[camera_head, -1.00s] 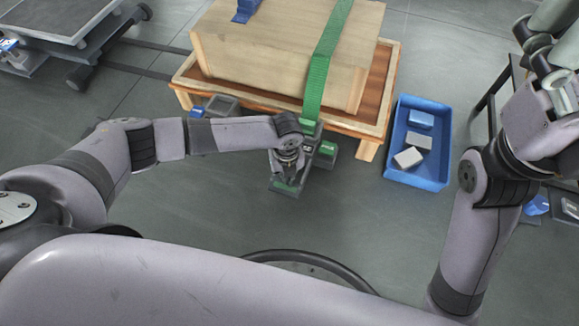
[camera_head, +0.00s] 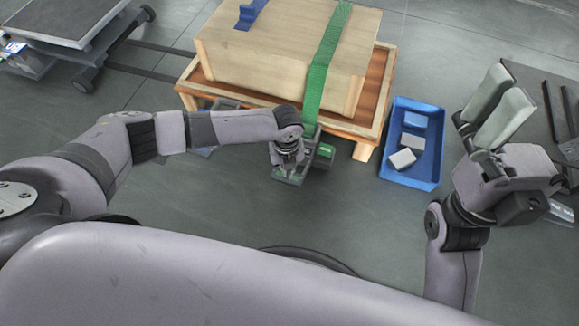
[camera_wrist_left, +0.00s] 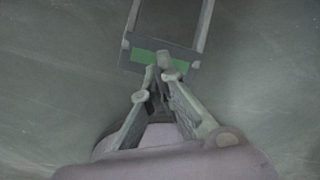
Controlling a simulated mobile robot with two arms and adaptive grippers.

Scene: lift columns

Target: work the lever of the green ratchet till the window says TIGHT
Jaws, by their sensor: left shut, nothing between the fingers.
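The green ratchet (camera_head: 323,152) hangs on the green strap (camera_head: 322,70) at the near side of the wooden crate. Its dark lever frame (camera_head: 287,180) reaches toward me, low over the floor. The window's wording cannot be read. My left gripper (camera_head: 288,168) is over the lever, partly hidden by its own wrist. In the left wrist view, its fingers (camera_wrist_left: 160,77) are shut and empty, at the green strip (camera_wrist_left: 150,57) on the lever's end bar (camera_wrist_left: 185,60); I cannot tell if they touch. My right gripper (camera_head: 507,82) is raised at the right, fingers apart and empty.
The wooden crate (camera_head: 270,50) sits on a wooden pallet (camera_head: 375,110), with a blue strap (camera_head: 250,12) at its far left. A blue bin (camera_head: 412,178) with several small blocks stands right of the pallet. A wheeled cart (camera_head: 60,35) is at upper left.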

